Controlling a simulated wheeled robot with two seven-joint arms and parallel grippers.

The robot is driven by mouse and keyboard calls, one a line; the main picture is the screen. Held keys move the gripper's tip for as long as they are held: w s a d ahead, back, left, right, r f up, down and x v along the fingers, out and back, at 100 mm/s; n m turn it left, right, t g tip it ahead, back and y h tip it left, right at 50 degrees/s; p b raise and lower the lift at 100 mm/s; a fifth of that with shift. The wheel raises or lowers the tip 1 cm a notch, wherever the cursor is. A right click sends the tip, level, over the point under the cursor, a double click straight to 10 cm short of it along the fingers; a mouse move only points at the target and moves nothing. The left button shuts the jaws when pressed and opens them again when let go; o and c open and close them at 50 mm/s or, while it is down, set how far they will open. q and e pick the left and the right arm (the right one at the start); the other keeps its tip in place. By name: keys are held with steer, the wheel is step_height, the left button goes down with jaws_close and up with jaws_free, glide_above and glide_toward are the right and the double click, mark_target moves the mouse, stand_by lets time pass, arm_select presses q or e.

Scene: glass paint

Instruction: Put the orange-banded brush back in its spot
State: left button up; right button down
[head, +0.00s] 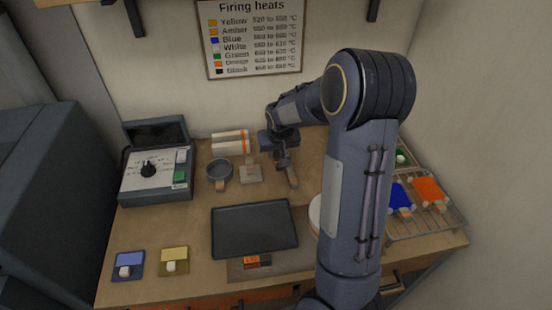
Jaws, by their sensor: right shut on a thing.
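My right gripper (285,160) points down over the back of the table, right of the small grey stand (249,172). It is shut on a slim thing (292,178), which I take to be the brush; its lower end shows below the fingers, near the tabletop. The orange band cannot be made out, and the gripper and arm hide much of it. I cannot tell whether its tip touches the table. The brush's spot is not clearly marked in this view. My left gripper is not in view.
A grey round cup (219,172), a white orange-striped block (230,142) and a control box (157,168) stand at the back left. A dark tray (254,229) lies in the middle. A wire rack (434,220) with coloured tiles is at right. My right arm covers the table's right-centre.

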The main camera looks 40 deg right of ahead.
mark_target(278, 161)
step_height(278, 161, down, 2)
steer(key=shift+f+b, duration=0.25)
steer(key=shift+b, duration=0.2)
steer(key=shift+f+b, duration=1.5)
steer(key=shift+f, duration=0.8)
steer(key=shift+f+b, duration=0.55)
steer(key=shift+b, duration=0.3)
steer(key=c, duration=1.2)
jaws_free()
steer(key=v, duration=0.7)
steer(key=shift+s+r+b, duration=0.15)
steer(key=shift+r+b, duration=0.1)
steer(key=shift+b, duration=0.05)
steer(key=shift+a+r, duration=0.1)
